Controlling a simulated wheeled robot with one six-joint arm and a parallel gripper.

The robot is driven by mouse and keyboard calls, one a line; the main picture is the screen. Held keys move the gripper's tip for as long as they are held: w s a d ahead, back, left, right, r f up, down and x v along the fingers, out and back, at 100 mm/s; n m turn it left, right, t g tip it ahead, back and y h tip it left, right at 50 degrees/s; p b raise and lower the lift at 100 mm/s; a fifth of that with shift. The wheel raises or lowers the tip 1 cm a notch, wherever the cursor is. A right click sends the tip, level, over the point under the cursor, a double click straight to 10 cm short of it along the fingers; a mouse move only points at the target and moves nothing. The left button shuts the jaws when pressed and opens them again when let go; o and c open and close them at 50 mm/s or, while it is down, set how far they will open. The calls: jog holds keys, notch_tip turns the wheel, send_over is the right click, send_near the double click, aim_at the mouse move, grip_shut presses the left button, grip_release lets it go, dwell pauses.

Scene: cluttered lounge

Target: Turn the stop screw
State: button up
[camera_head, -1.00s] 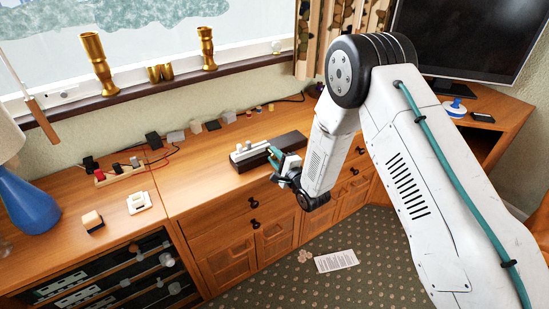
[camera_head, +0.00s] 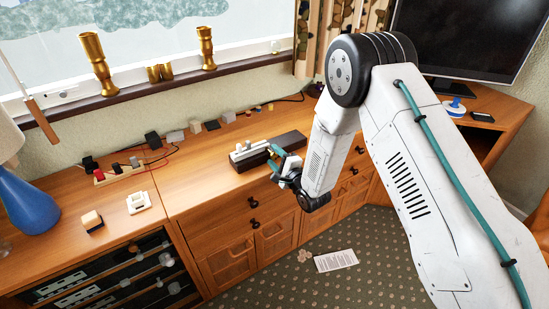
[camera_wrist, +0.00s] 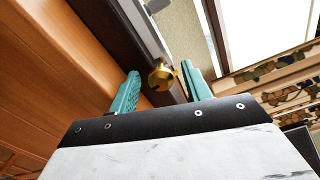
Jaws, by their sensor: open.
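The stop screw, a brass knob (camera_wrist: 161,77), shows in the wrist view on the end of a dark block with a pale metal top. It sits between the two teal fingers of my gripper (camera_wrist: 158,90), which are apart on either side of it. Whether either finger touches it I cannot tell. In the head view my gripper (camera_head: 273,161) is at the front of the dark block (camera_head: 286,144) with white parts on top (camera_head: 250,150). The screw is hidden there by the gripper.
The block stands on a wooden cabinet top near its front edge. Small blocks and plugs (camera_head: 197,127) line the wall behind. Clear wood lies left of the block.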

jog(key=v, duration=0.7)
jog(key=shift+s+d, duration=0.15)
jog(key=shift+s, duration=0.05)
jog(key=shift+w+a+f+n, duration=0.1)
jog(key=shift+w+a+n, duration=0.6)
jog(key=shift+n, duration=2.75)
jog(key=shift+w+a+r+n, duration=0.1)
jog(key=shift+w+a+n, duration=0.6)
jog(key=shift+n, duration=2.7)
jog(key=shift+w+a+f+n, duration=0.2)
jog(key=shift+w+n, duration=0.9)
jog(key=shift+n, duration=2.35)
jog(key=shift+r, duration=0.1)
jog(key=c, duration=1)
jog(key=shift+a, duration=0.25)
jog(key=shift+d, duration=0.2)
